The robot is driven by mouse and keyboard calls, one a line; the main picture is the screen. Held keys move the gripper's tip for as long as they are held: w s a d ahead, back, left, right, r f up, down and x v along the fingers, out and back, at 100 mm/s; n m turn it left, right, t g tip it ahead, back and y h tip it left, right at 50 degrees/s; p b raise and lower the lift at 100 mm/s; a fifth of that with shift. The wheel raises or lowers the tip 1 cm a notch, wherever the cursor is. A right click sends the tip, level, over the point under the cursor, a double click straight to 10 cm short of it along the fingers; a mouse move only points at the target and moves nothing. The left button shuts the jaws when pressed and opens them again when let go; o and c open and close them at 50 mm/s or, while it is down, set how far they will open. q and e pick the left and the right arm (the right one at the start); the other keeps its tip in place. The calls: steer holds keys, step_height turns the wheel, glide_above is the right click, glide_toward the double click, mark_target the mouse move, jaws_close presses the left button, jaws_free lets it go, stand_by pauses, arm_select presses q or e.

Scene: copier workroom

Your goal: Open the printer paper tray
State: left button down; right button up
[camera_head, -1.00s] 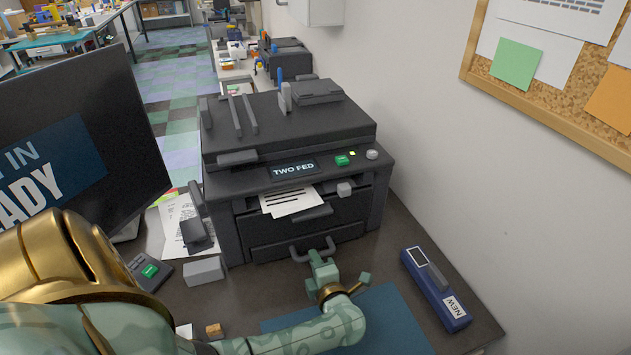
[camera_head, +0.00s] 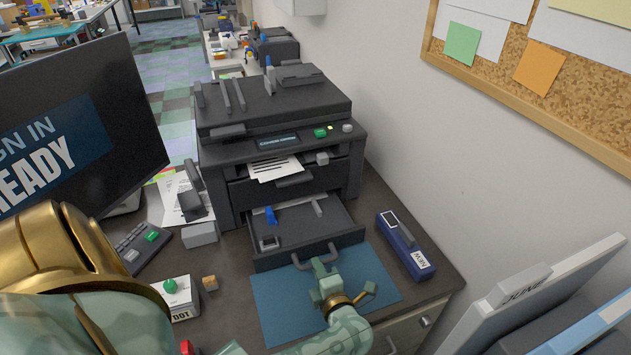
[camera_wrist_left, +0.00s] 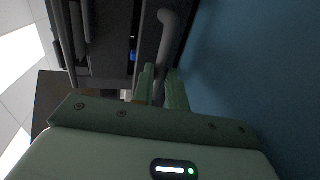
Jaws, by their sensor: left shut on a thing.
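The dark printer (camera_head: 275,120) stands on the desk against the wall. Its lower paper tray (camera_head: 330,231) is pulled out toward me, with its inside visible, a blue piece and grey guides in it. My left gripper (camera_head: 321,272) is at the tray's front and shut on its grey handle (camera_head: 300,262). In the left wrist view the fingers (camera_wrist_left: 160,88) close around the handle (camera_wrist_left: 172,45). My right gripper is in neither view.
A blue mat (camera_head: 375,275) lies under the tray front and gripper. A blue "NEW" box (camera_head: 405,246) is to the right. A grey block (camera_head: 200,234), a green-button box (camera_head: 181,297) and a monitor (camera_head: 75,120) are to the left.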

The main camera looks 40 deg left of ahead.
arm_select(q)
steer(key=shift+s+d, duration=0.3)
steer(key=shift+d, duration=0.2)
steer(key=shift+s+d, duration=0.2)
steer(key=shift+d, duration=0.1)
steer(key=shift+s+d, duration=0.2)
steer(key=shift+d, duration=0.25)
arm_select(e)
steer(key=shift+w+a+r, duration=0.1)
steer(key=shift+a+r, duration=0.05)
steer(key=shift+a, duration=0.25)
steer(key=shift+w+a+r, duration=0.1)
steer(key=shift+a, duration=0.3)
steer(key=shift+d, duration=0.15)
arm_select(q)
steer(key=c, duration=1.4)
jaws_free()
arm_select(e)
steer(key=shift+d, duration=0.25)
